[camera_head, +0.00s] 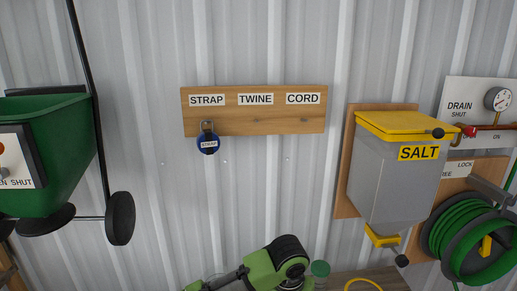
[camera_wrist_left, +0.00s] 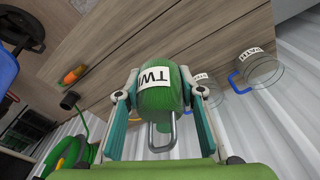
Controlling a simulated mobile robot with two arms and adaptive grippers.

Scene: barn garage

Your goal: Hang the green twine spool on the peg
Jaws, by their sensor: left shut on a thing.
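The green twine spool (camera_wrist_left: 165,92) is in the left wrist view, with a white label reading "TW…" and a grey metal loop at its lower end. My left gripper (camera_wrist_left: 160,80) is shut on it, one finger on each side. In the head view a wooden peg board (camera_head: 225,127) on the wall carries the labels STRAP, TWINE and CORD. Under TWINE the place is bare, and the peg there is too small to make out clearly. A blue strap spool (camera_head: 208,144) hangs under STRAP. My right gripper is not in view.
A grey salt box (camera_head: 392,180) with a yellow lid is right of the board, and a green hose reel (camera_head: 470,238) beyond it. A green spreader (camera_head: 45,150) stands left. Clear glass mugs (camera_wrist_left: 258,70) show in the wrist view. The wall below the board is free.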

